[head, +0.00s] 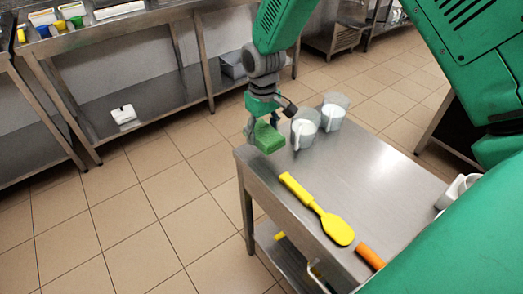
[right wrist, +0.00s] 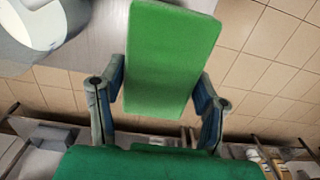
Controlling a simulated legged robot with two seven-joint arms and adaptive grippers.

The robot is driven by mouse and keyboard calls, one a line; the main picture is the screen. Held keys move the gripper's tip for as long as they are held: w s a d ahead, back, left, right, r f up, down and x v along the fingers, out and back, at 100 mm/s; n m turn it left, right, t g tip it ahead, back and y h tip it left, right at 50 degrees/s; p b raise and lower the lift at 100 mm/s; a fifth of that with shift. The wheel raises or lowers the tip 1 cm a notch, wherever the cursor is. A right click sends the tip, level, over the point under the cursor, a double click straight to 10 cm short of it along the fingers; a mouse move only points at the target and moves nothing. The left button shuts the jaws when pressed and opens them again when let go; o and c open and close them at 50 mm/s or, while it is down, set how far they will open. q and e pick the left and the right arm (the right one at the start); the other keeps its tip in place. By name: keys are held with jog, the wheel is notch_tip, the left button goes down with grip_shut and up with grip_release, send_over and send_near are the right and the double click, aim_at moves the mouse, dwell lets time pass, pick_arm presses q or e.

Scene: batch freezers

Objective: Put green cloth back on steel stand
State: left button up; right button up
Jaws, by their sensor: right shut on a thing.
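The green cloth (head: 269,138), a folded block-like piece, is in my right gripper (head: 264,124) at the far left corner of the steel stand (head: 375,178). In the right wrist view the cloth (right wrist: 170,55) lies between the two fingers of the right gripper (right wrist: 160,95), which is shut on it. There it overlaps the stand's edge, with tile floor to its right. I cannot tell whether the cloth touches the steel top. My left gripper is not in view.
Two clear measuring jugs with white contents (head: 304,128) (head: 333,114) stand close right of the gripper. A yellow spatula (head: 318,210) and an orange-handled tool (head: 370,256) lie nearer. White cups (head: 455,190) stand at the right. The middle top is clear.

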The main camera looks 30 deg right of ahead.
aim_at(261, 156)
jog(key=f, duration=0.1)
jog(key=a+f, duration=0.1)
jog(key=f, duration=0.1)
jog(key=shift+f, duration=0.25)
notch_tip(261, 156, down, 2)
jog(key=shift+d+f, duration=0.1)
jog(key=shift+f, duration=0.1)
jog(key=shift+d+f, duration=0.15)
jog(key=shift+f, duration=0.1)
jog(key=o, duration=1.1)
jog(key=shift+d, duration=0.15)
jog(key=shift+a, duration=0.2)
jog(key=shift+r, duration=0.15)
